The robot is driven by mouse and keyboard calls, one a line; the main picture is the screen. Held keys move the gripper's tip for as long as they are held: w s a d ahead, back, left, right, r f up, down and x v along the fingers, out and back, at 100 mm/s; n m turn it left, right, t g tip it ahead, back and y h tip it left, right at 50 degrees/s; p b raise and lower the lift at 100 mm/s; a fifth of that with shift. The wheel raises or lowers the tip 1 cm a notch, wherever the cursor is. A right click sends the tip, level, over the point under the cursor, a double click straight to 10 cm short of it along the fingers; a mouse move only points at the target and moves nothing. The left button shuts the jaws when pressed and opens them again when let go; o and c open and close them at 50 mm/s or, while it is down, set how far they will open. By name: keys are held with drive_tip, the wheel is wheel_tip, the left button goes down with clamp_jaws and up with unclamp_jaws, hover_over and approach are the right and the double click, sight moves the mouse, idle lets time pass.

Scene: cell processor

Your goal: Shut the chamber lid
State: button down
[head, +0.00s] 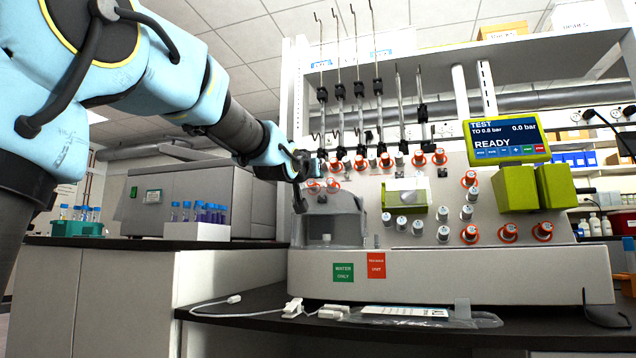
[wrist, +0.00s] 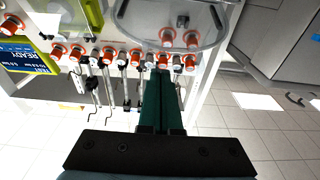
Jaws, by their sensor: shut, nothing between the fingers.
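The cell processor (head: 430,265) is a pale bench machine. Its grey chamber (head: 345,225) is at the left end of its front. A clear, round-cornered cover, which looks like the chamber lid (wrist: 150,36), shows at the top of the wrist view; I cannot tell how far open it stands. My gripper (head: 299,200) is at the chamber's upper left. In the wrist view my gripper (wrist: 161,72) has its green fingers together and empty, their tips close to the lid's rim. I cannot tell whether they touch it. My wrist hides part of the machine's upper left.
Orange-ringed knobs (head: 508,232) and hanging rods (head: 360,85) crowd the machine's front and top. A yellow-green display (head: 508,140) reads READY. Tube racks (head: 198,230) stand on the left bench. A cable and a bagged item (head: 405,312) lie on the dark counter.

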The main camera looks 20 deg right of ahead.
wheel_tip(320, 180, down, 8)
drive_tip(key=s+b, duration=0.1)
drive_tip(key=b, duration=0.9)
drive_tip(key=shift+a+r+t+h, duration=0.15)
drive_tip(key=shift+a+t+h, duration=0.25)
drive_tip(key=shift+a, duration=0.05)
drive_tip(key=shift+f, duration=0.3)
drive_tip(key=shift+w+r, duration=0.1)
wheel_tip(320, 180, up, 5)
drive_tip(key=p, duration=0.4)
drive_tip(key=s+a+f, duration=0.4)
drive_tip(key=s+a, duration=0.1)
drive_tip(key=s, duration=0.1)
drive_tip(key=shift+s+a+f+p, duration=0.2)
drive_tip(key=shift+a+p, duration=0.15)
